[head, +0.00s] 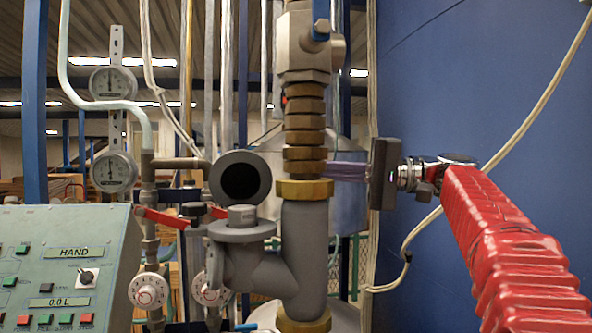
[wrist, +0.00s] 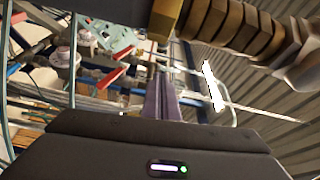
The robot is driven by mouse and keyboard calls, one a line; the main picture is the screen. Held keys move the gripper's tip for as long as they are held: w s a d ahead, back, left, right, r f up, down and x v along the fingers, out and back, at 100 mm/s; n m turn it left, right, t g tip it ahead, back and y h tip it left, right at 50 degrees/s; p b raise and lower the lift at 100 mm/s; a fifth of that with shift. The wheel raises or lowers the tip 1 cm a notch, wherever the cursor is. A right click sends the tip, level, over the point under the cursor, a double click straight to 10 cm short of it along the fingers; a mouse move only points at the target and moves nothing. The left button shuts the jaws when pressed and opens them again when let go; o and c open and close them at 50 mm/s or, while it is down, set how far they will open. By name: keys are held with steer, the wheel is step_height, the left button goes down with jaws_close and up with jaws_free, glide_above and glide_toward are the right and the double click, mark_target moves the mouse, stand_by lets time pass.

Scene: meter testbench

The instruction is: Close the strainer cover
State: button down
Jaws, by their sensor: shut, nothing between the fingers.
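The grey strainer (head: 305,245) stands upright at the centre of the head view, with a side branch rising to the left. A round grey piece with a dark hollow (head: 240,180) faces me above that branch. Just below it is a flat grey flange (head: 242,232) with a hexagonal block. I cannot tell for certain which of these is the cover; the round piece looks like it, tipped up. My gripper (head: 335,171) points left, its purple fingers beside the brass fitting above the strainer, right of the round piece. In the wrist view its fingers (wrist: 161,100) are together and empty.
Brass fittings (head: 304,125) rise above the strainer and also show in the wrist view (wrist: 230,25). Red lever handles (head: 165,217), gauges (head: 113,172) and a control panel (head: 60,265) are at left. A blue wall (head: 465,80) stands at right.

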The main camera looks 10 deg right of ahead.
steer(key=shift+s+d, duration=0.2)
steer(key=shift+d, duration=0.45)
steer(key=w+d+f+m+t+h, duration=0.35)
steer(key=w+f, duration=0.25)
steer(key=f, duration=0.5)
steer(key=s+f+m+g+h, duration=0.1)
steer(key=s+f+h, duration=0.15)
steer(key=f, duration=0.45)
steer(key=s+f+m+g+h, duration=0.1)
steer(key=f+h, duration=0.3)
steer(key=f, duration=0.4)
steer(key=s+a+f+n+h, duration=0.1)
steer(key=s+f+n+h, duration=0.1)
steer(key=s+f, duration=0.4)
steer(key=s+a+f+n+g+h, duration=0.1)
steer(key=s+a+f+n+h, duration=0.1)
steer(key=s+f, duration=0.5)
steer(key=s+a+f+n+h, duration=0.1)
steer(key=s+f+n+h, duration=0.2)
steer(key=s, duration=1.2)
steer(key=shift+a+f+h, duration=0.3)
steer(key=shift+f+h, duration=0.1)
steer(key=shift+f, duration=1.5)
